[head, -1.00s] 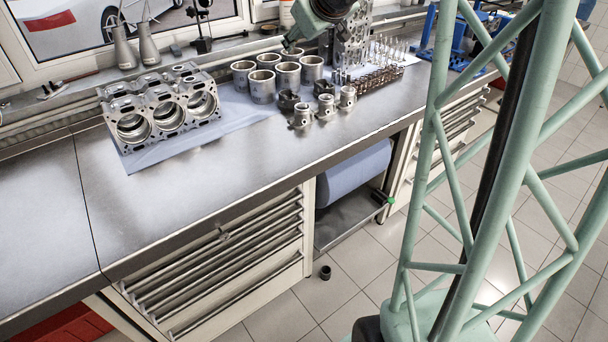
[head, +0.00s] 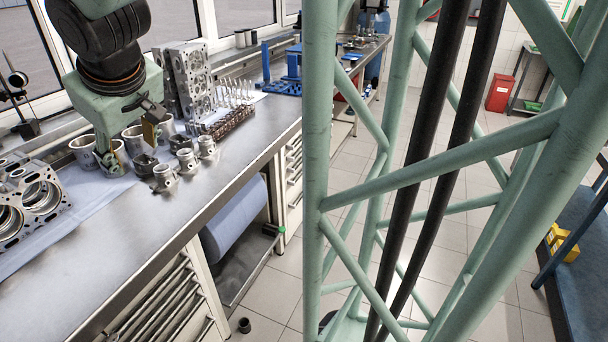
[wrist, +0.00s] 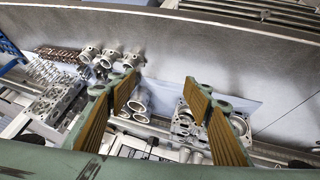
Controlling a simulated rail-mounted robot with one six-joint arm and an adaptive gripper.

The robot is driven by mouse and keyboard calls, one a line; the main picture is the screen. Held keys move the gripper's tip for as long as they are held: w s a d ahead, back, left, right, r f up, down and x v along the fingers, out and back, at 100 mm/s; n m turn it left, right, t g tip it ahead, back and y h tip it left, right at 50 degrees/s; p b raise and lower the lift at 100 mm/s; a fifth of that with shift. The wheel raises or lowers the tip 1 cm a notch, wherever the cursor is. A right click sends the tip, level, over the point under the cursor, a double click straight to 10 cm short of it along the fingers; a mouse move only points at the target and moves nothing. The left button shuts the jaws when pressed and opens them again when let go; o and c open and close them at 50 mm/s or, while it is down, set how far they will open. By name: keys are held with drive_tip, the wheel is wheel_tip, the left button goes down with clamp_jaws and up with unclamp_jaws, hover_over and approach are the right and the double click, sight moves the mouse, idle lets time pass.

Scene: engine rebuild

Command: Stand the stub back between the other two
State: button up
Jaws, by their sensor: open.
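No part is clearly recognisable as the stub. A small dark short cylinder (head: 244,325) stands on the floor by the bench, possibly the stub. Two small cylinders (head: 240,40) sit side by side on the window ledge, possibly the other two. My gripper (head: 128,148) is over the bench among the cylinder liners (head: 134,138). It is open with nothing between the fingers. In the wrist view its padded fingers (wrist: 165,98) are wide apart, with liners and bench beyond them.
The engine block (head: 25,205) is at left. The front bench strip (head: 130,235) is clear.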

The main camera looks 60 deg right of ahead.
drive_tip(key=s+a+r, duration=0.3)
drive_tip(key=s+a, duration=0.1)
drive_tip(key=s, duration=0.3)
drive_tip(key=s+a+r, duration=0.3)
drive_tip(key=s, duration=0.5)
drive_tip(key=s+a+f+g+y+p, duration=0.1)
drive_tip(key=s+a+f+g+y, duration=0.1)
drive_tip(key=s+a, duration=0.8)
drive_tip(key=shift+s+y+p, duration=0.35)
drive_tip(key=shift+s+y, duration=0.15)
drive_tip(key=shift+s, duration=1.85)
